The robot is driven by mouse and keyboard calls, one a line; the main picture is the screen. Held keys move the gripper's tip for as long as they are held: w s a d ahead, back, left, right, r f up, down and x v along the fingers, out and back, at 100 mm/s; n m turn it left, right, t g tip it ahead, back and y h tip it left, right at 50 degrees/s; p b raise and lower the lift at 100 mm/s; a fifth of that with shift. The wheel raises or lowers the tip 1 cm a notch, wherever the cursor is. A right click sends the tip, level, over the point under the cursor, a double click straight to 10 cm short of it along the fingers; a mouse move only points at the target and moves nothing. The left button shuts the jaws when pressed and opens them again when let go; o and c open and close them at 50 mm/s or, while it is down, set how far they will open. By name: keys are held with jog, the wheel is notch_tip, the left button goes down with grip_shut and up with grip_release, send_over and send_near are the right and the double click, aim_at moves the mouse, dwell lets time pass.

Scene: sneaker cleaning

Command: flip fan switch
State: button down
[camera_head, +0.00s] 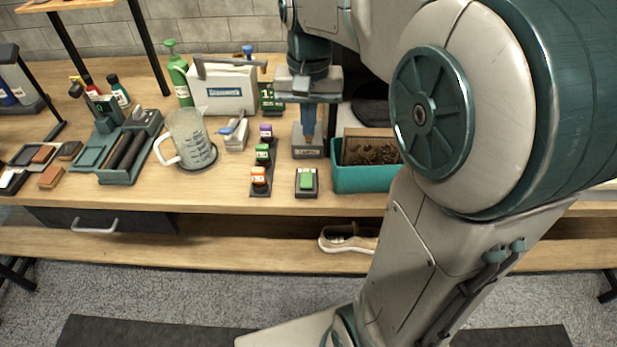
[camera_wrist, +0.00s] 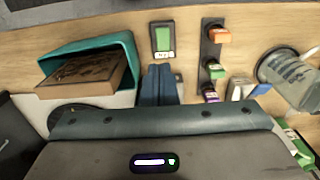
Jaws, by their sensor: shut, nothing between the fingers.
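My gripper (camera_head: 309,122) points down over the back middle of the workbench. Its blue fingers are together and empty; they also show in the wrist view (camera_wrist: 158,85). Below and around the fingertips stands a grey labelled block (camera_head: 308,143), partly hidden by the fingers; I cannot read its label. In front of it lies a single green switch (camera_head: 307,180) on a dark base, also in the wrist view (camera_wrist: 163,38). To its left, a dark strip carries a purple switch (camera_head: 266,131), a green switch (camera_head: 262,153) and an orange switch (camera_head: 259,176). I cannot tell which one is the fan switch.
A teal bin (camera_head: 361,178) with a brown insert stands close on the right. A clear jug (camera_head: 190,139) and a grey-white case (camera_head: 222,90) stand left. A brush tray (camera_head: 126,155) lies further left. A shoe (camera_head: 349,240) is on the shelf below.

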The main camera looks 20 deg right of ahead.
aim_at(308, 183)
dwell(0.3)
notch_tip(308, 183, down, 14)
jog(key=shift+s+b, duration=0.15)
jog(key=shift+b, duration=0.35)
